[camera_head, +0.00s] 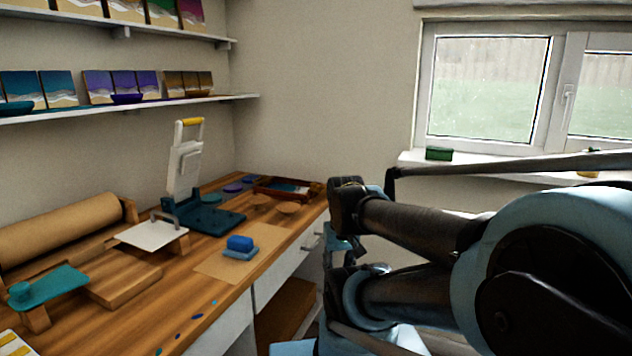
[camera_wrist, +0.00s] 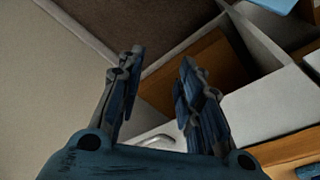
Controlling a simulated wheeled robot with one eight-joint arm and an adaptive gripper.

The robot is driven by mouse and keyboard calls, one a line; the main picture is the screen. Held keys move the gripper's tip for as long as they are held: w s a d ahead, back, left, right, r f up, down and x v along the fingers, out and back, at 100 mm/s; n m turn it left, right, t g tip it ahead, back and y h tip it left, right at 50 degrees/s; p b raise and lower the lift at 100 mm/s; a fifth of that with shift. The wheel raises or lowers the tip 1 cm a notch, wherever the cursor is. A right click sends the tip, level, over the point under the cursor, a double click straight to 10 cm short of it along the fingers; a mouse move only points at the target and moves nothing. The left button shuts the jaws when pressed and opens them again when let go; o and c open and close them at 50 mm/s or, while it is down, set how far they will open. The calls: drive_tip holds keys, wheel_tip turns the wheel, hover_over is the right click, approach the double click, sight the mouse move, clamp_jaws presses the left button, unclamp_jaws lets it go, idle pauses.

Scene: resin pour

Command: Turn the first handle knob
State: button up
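A metal drawer handle (camera_head: 311,243) sits on the white drawer front under the workbench in the head view. A light curved handle (camera_wrist: 158,137) shows low between my finger bases in the wrist view; I cannot tell whether it is the same one. The window also has a white handle (camera_head: 567,97). No handle is marked as the first. My gripper (camera_wrist: 156,62) is open, with its two blue-grey fingers apart and nothing seen between the tips. In the head view my arm links stand right of the bench and hide much of the gripper.
The wooden workbench (camera_head: 215,262) holds a teal press (camera_head: 205,215), a paper roll (camera_head: 62,230) and a blue block (camera_head: 240,243). White drawers (camera_head: 278,272) and an open brown shelf space (camera_head: 285,312) lie below. Wall shelves (camera_head: 150,104) hang at the left.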

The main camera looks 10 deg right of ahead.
drive_tip(key=shift+o, duration=1.2)
drive_tip(key=shift+s+r, duration=0.15)
wheel_tip(320, 180, up, 28)
drive_tip(key=n+g, duration=0.2)
drive_tip(key=n, duration=2)
hover_over(314, 184)
drive_tip(key=w, duration=0.2)
drive_tip(key=f, duration=1.6)
drive_tip(key=shift+s+d+f, duration=0.1)
drive_tip(key=shift+s+f, duration=0.1)
drive_tip(key=shift+f, duration=0.05)
drive_tip(key=shift+c, duration=0.3)
clamp_jaws()
